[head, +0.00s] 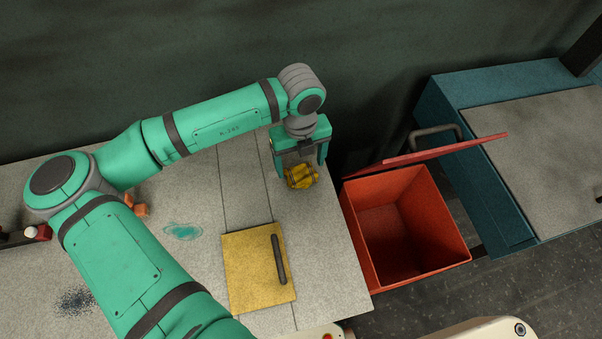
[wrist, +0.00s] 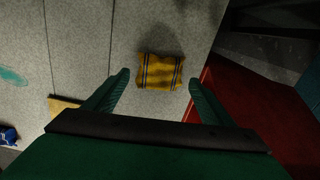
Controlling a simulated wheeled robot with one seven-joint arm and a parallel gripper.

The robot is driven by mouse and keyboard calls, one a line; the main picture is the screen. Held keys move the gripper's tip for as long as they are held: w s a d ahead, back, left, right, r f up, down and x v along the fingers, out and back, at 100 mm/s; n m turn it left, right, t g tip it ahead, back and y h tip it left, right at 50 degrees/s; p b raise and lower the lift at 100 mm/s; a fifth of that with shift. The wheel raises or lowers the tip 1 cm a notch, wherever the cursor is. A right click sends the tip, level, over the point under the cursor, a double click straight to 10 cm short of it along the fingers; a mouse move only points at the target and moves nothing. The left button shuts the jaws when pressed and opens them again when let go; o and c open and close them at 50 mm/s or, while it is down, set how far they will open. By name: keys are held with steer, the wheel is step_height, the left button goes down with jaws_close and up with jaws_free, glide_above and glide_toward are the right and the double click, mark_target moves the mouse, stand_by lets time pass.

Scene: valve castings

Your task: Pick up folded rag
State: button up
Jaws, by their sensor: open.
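The folded rag (head: 301,176) is yellow with dark stripes and lies near the right edge of the grey worktop. In the wrist view the folded rag (wrist: 160,71) shows just beyond the fingertips, roughly centred between them. My gripper (head: 300,172) is open above the rag and empty. In the wrist view my gripper (wrist: 158,78) has its two green fingers spread wider than the rag. I cannot tell whether the fingers touch it. The rag is partly hidden by a finger in the head view.
An open red bin (head: 368,240) with a raised lid stands right of the worktop (head: 325,255). A yellow board (head: 245,260) with a dark handle lies on the worktop's front part. A teal stain (head: 183,231) marks the surface. A blue cabinet (head: 480,190) stands farther right.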

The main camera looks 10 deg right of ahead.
mark_target(301, 171)
steer(key=shift+f, duration=1.75)
steer(key=c, duration=1.2)
steer(key=shift+o, duration=0.2)
steer(key=shift+r, duration=0.1)
step_height(301, 171, up, 10)
steer(key=shift+o, duration=1)
steer(key=shift+c, duration=0.5)
